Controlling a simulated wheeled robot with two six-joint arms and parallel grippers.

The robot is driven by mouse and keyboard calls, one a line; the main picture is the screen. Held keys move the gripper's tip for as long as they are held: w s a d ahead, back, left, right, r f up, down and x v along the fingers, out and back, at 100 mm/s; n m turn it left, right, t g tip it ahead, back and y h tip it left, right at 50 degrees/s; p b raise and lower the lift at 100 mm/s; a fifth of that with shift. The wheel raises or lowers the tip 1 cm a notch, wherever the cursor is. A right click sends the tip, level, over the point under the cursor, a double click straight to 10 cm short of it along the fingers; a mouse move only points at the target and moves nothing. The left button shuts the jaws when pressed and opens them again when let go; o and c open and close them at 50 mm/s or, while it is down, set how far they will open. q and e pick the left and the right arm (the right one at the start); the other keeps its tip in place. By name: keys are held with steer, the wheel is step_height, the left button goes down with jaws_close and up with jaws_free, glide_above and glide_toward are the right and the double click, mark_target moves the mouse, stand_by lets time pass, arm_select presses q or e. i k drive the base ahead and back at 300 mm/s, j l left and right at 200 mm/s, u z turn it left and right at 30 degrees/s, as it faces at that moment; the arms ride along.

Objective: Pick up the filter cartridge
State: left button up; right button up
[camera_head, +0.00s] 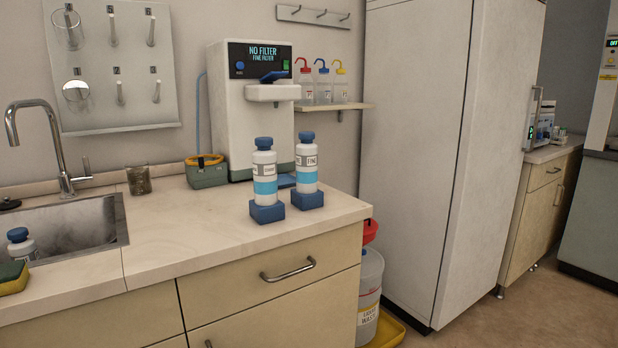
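Two white filter cartridges with blue caps and light blue bands stand upright in dark blue square bases near the counter's right end. The left cartridge (264,174) has a label too small to read surely. The right cartridge (307,165) is labelled "FINE" and stands slightly farther back. Behind them is a white water unit (232,110) whose display reads "NO FILTER FINE FILTER". Neither of my grippers is in view.
The counter (185,225) left of the cartridges is clear. Wash bottles (322,85) sit on a shelf.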

mark_target(306, 196)
steer(key=i+j+z, duration=0.1)
steer(key=i+z, duration=0.25)
steer(key=i+j+z, duration=0.15)
steer(key=z, duration=0.2)
